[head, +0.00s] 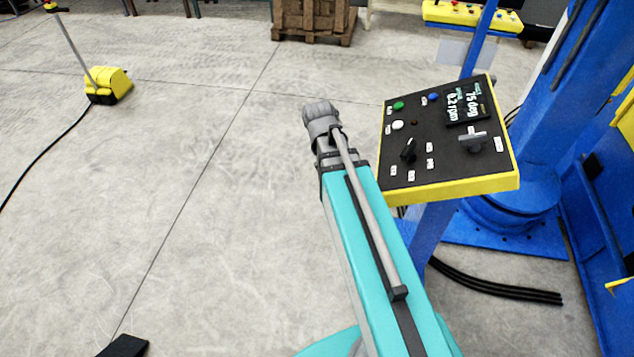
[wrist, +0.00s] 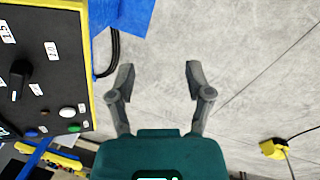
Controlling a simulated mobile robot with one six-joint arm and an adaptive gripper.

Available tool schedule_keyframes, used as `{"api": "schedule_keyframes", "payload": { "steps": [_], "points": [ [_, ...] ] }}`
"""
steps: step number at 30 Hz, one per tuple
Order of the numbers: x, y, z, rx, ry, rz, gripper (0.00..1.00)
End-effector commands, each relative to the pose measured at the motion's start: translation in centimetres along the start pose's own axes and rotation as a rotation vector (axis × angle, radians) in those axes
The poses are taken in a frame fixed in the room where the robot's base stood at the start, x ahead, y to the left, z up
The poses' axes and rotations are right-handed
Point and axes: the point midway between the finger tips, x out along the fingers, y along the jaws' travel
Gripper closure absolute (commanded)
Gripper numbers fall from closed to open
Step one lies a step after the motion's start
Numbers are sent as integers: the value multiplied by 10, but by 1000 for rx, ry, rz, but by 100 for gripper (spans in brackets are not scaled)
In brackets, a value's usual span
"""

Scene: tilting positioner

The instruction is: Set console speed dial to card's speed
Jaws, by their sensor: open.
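The console (head: 450,186) has a black sloped panel with a yellow edge, right of centre in the head view. Its black speed dial (head: 408,150) has small white labels around it. In the wrist view the dial (wrist: 18,76) is at the left, with labels 1.5 and 1.0 readable. The console display (head: 467,101) seems to read 75 deg and 0.2 rpm. A pale sheet (head: 453,52) hangs behind the console; no writing on it is legible. My gripper (wrist: 159,78) is open and empty, over floor to the right of the console in the wrist view, apart from the dial.
Blue machine structure (head: 540,120) stands at the right. Black cables (head: 500,288) run below it. A yellow pedal box (head: 110,85) is far left.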

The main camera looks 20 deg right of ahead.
Motion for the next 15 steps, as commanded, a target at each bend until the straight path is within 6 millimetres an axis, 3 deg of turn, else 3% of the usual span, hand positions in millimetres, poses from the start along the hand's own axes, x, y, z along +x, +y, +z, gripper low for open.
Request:
{"api": "schedule_keyframes", "payload": {
  "steps": [7, 15],
  "points": [
    [10, -27, 16, -51, 12, -45, 34],
    [13, -41, 24, -78, 17, -69, 34]
  ]
}}
